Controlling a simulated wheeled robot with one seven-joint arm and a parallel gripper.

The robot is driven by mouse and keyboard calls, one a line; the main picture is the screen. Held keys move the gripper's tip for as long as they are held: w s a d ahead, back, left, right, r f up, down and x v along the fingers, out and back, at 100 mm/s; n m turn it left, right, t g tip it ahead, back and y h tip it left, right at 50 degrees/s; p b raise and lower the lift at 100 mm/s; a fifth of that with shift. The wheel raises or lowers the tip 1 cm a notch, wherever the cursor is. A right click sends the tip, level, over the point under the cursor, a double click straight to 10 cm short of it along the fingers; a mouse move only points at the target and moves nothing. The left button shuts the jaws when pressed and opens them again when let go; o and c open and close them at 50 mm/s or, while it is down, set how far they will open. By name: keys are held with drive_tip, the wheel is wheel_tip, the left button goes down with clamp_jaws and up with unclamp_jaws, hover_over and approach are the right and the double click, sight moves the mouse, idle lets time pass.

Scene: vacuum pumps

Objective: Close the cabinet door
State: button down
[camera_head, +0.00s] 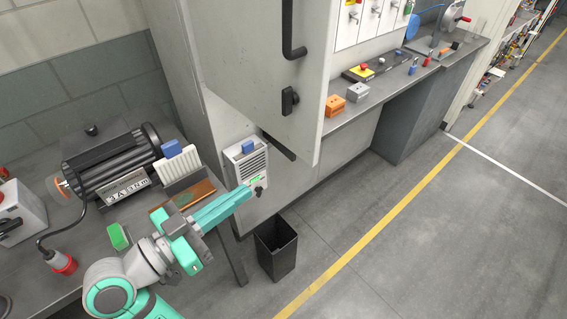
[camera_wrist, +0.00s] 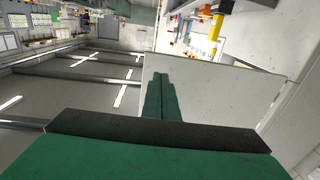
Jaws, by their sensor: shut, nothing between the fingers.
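The cabinet door (camera_head: 255,80) is a large pale grey panel standing open in the upper middle of the head view. It has a long black handle (camera_head: 287,30) and a black latch (camera_head: 290,100). My gripper (camera_head: 248,192) is below and left of the door's lower edge, with its teal fingers together and empty. In the wrist view, the closed fingers (camera_wrist: 160,80) point at a pale flat panel (camera_wrist: 220,90), likely the door. I cannot tell whether they touch it. Much of the cabinet's inside is hidden behind the door.
A bench at left holds a black motor pump (camera_head: 110,165) and a green box (camera_head: 118,236). A vented grey box (camera_head: 246,163) is beside my fingertips. A black bin (camera_head: 276,248) stands on the floor. A counter (camera_head: 395,90) runs along the right; the floor there is clear.

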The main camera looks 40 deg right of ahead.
sight(300, 154)
drive_tip(key=d, duration=0.4)
drive_tip(key=w+d, duration=0.1)
drive_tip(key=d, duration=0.8)
drive_tip(key=shift+w+d, duration=0.35)
drive_tip(key=shift+d, duration=0.05)
